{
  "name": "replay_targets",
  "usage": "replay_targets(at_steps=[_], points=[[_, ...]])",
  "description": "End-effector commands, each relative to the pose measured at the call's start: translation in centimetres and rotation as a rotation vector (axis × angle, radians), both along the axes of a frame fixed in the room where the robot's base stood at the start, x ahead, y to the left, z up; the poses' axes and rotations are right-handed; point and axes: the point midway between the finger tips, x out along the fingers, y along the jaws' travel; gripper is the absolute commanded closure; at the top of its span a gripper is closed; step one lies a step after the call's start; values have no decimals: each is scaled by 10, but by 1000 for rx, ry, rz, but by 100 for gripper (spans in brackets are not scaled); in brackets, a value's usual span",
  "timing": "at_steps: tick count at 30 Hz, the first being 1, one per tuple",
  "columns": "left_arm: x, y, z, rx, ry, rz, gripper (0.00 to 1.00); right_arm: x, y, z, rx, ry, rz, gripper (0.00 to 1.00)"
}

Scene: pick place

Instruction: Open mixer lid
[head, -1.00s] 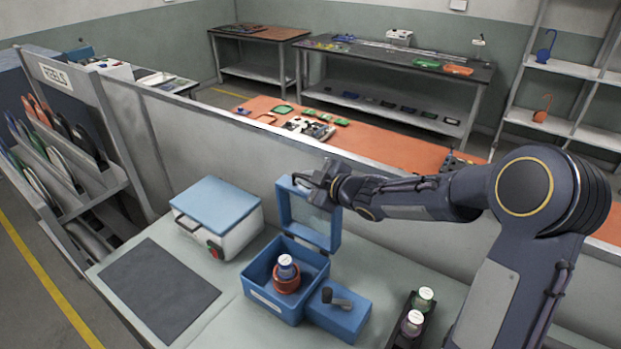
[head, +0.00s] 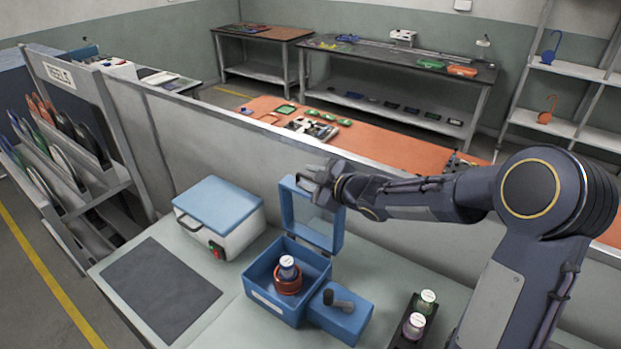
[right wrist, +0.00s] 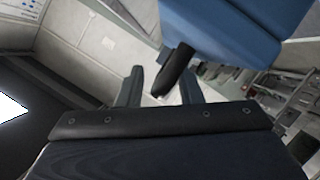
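The mixer is a blue box (head: 262,293) with a motor block and dark crank-like part on its right side. Its blue-framed lid (head: 287,207) stands raised, roughly upright, at the back of the box. A white-capped jar (head: 288,268) sits in a red-brown ring holder (head: 287,285) inside the box. My right gripper (head: 318,182) is at the lid's top edge. In the right wrist view its two fingers (right wrist: 160,88) are apart, with a dark handle (right wrist: 174,70) of the blue lid between them, closer to the right finger; contact is unclear. My left gripper is not in view.
A white case with blue top (head: 219,205) stands left of the mixer. A dark mat (head: 160,290) lies at the front left. A black rack (head: 408,325) with two capped jars stands to the right. A grey partition (head: 215,150) runs behind the bench (head: 235,327).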

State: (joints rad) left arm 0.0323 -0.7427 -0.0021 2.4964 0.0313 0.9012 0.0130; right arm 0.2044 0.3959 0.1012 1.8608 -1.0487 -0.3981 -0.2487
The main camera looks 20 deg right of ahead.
Motion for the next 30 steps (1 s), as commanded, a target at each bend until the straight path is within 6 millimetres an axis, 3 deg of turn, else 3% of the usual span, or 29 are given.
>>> replay_targets(at_steps=[15,30], points=[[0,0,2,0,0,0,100,-62,-28,23,-2,-3,-2,67],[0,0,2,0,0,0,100,-67,-30,24,0,-1,1,67]])
